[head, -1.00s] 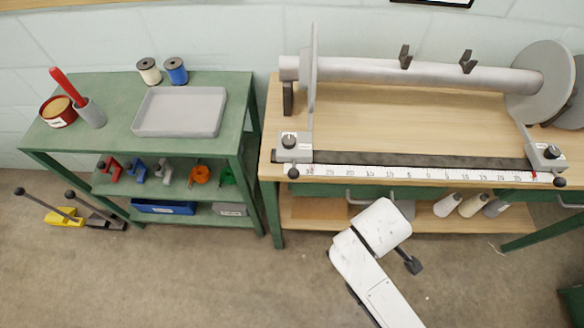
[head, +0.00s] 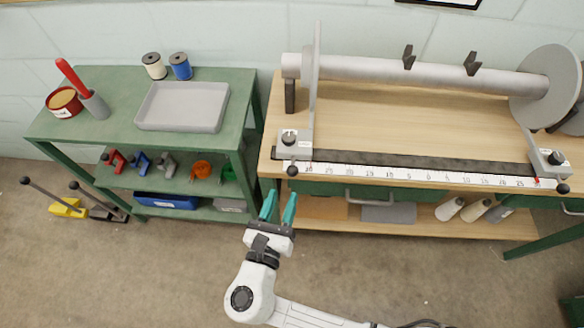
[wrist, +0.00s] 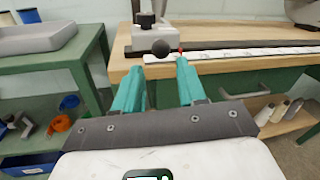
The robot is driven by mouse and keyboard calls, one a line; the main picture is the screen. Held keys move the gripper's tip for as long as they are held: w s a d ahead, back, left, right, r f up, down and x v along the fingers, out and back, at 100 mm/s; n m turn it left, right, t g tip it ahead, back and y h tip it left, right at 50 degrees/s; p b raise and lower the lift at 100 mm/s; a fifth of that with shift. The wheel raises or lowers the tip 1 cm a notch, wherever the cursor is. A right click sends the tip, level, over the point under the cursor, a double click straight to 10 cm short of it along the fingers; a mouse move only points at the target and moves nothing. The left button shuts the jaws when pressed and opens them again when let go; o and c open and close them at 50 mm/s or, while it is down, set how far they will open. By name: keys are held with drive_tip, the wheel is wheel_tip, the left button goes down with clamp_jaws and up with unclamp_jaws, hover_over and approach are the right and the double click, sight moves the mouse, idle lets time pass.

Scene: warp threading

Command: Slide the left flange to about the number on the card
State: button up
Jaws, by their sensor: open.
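The left flange (head: 315,75) is a thin grey disc seen nearly edge-on at the left end of the grey beam tube (head: 400,70). Its grey carriage block (head: 296,152), with a black knob on top and a dark ball-ended lever in front, sits at the left end of the rail. It also shows in the wrist view (wrist: 153,42). A white number scale (head: 400,175) runs along the bench front. My gripper (head: 278,203) has teal fingers, open and empty, in front of and below the carriage, apart from it. I see no readable number card.
The right flange (head: 543,85) and its carriage (head: 550,160) stand at the rail's right end. A green cart (head: 110,140) with a grey tray (head: 183,106) stands left of the bench. A drawer handle (head: 370,196) projects below the scale. Open floor lies in front.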

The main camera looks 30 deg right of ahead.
sight(293, 170)
drive_tip(key=x, duration=0.9)
clamp_jaws()
drive_tip(key=shift+s+d+p, duration=0.1)
drive_tip(key=shift+p, duration=0.25)
